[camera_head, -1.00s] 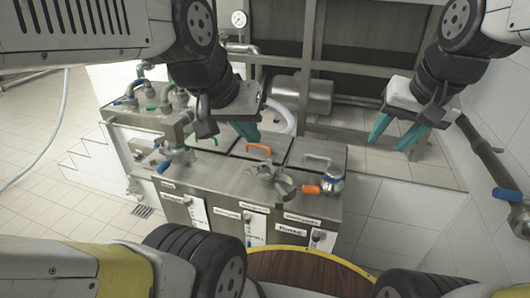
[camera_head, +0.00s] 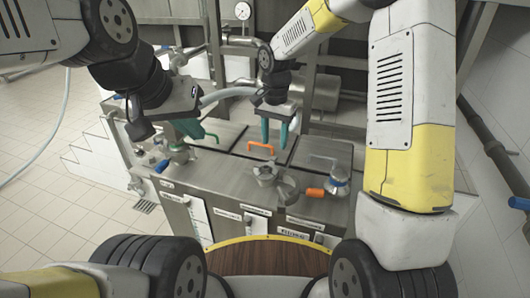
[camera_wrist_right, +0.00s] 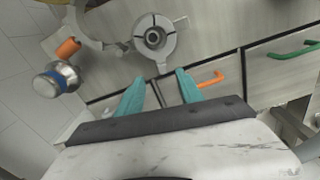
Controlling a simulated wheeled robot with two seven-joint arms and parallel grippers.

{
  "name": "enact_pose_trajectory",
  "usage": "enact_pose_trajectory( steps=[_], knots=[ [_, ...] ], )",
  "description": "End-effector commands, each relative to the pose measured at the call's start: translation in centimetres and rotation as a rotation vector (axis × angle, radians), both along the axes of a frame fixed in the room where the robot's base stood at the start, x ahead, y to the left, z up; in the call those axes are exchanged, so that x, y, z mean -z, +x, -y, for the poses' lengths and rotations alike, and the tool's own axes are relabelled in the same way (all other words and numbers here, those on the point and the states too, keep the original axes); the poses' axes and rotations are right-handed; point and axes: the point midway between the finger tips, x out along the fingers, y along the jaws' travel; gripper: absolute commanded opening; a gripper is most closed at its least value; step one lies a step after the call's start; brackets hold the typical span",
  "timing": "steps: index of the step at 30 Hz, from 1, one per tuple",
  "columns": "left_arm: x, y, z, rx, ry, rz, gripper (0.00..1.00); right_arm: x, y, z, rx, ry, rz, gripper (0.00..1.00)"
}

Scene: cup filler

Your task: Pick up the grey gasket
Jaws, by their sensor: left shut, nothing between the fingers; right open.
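A round grey fitting (camera_head: 265,172) with a ring-shaped top and side lugs stands on the steel cabinet top. It also shows in the right wrist view (camera_wrist_right: 153,38), with a dark centre. I cannot tell whether its ring is the grey gasket; no separate gasket is clear. My right gripper (camera_head: 276,138) points down, open and empty, above and behind the fitting. Its teal fingers (camera_wrist_right: 160,82) are apart in the wrist view, with the fitting beyond their tips.
A curved metal clamp (camera_head: 287,190) lies beside the fitting. A steel piece with a blue band (camera_head: 338,184) and an orange grip (camera_head: 314,192) stand to its right. Pipes and valves crowd the left.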

Motion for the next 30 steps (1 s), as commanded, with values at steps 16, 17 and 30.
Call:
enact_pose_trajectory(
  steps=[16,17,30],
  knots=[
    [0.0,0.0,0.0,0.000,0.000,0.000,0.00,6.2,-0.3,-0.6,-0.002,0.000,-0.001,0.44],
    [0.0,0.0,0.0,0.000,0.000,0.000,0.00,6.2,-0.3,-0.6,-0.001,0.000,-0.001,0.44],
    [0.0,0.0,0.0,0.000,0.000,0.000,0.00,6.1,-0.3,-0.6,-0.002,0.001,0.000,0.00]
  ],
)
